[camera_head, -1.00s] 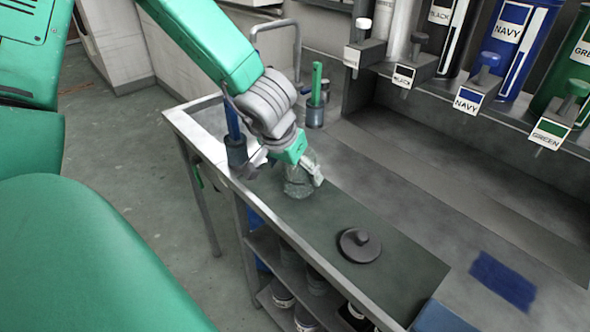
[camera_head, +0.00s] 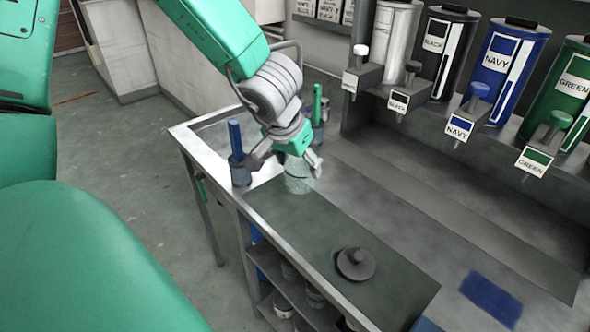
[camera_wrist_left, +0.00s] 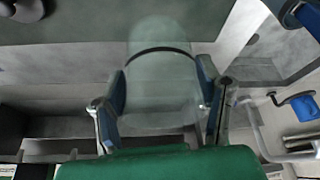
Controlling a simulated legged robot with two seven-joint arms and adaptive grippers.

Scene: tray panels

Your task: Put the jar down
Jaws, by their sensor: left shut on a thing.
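My left gripper (camera_head: 289,163) is at the back left of the bench and shut on a clear glass jar (camera_head: 298,184). In the left wrist view the jar (camera_wrist_left: 160,80) stands between the two blue-padded fingers of the gripper (camera_wrist_left: 162,95), with a dark band around it. The jar looks upright at the far end of the dark green mat (camera_head: 385,277). I cannot tell whether its base touches the mat. My right gripper is not in view.
A dark round lid with a knob (camera_head: 355,263) lies on the mat. A cup with a blue handle (camera_head: 238,165) stands left of the gripper, and a green handle (camera_head: 317,103) rises behind it. Labelled dispensers, such as navy (camera_head: 510,65), line the back.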

